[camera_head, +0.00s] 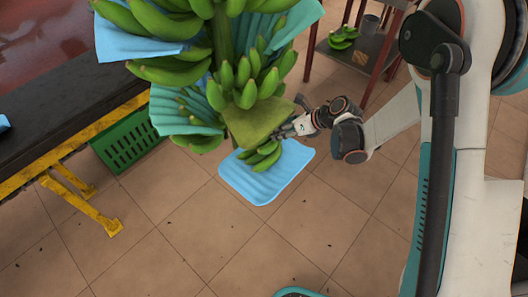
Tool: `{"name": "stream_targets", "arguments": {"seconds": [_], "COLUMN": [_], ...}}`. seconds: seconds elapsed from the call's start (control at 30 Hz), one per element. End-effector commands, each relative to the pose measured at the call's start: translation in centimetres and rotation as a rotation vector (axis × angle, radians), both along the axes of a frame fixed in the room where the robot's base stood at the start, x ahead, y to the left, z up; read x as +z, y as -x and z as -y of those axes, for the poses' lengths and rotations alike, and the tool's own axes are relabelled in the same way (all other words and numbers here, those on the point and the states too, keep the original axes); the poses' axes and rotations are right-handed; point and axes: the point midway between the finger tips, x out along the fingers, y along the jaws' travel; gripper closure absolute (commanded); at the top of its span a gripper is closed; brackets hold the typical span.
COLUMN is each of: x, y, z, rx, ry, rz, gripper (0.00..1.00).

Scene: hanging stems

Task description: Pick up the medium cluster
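A hanging stem of green bananas (222,30) fills the upper middle, with several clusters at different heights. A middle-sized cluster (243,82) faces me on its lower part; I cannot tell for sure which one is the medium cluster. A smaller cluster (264,158) shows lower down, in front of a blue ridged sheet (268,190). An olive-green flat piece (257,122) lies between these two clusters. My gripper (284,132) reaches in from the right, its fingers at the right edge of the olive piece, above the smaller cluster. The fingertips are small and partly hidden, so their opening and any contact are unclear.
Blue and teal ridged sheets (180,112) sit between the clusters. A dark table with a yellow frame (85,148) and a green crate (128,138) stand at left. A red-legged stand (352,55) holding bananas is behind. The tiled floor in front is open.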

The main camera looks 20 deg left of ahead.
Motion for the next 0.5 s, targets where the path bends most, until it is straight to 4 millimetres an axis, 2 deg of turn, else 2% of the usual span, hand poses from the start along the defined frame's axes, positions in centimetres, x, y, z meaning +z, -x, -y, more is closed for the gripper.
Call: {"name": "stream_targets", "arguments": {"seconds": [0.07, 0.3, 0.5], "x": [-0.75, -0.68, -0.68], "y": [-0.08, -0.14, -0.15], "z": [-0.65, -0.77, -0.76], "rx": [0.001, 0.0, 0.0], "ry": [0.0, 0.0, 0.0], "rz": [-0.001, 0.0, 0.0], "gripper": [0.5, 0.5, 0.95]}}
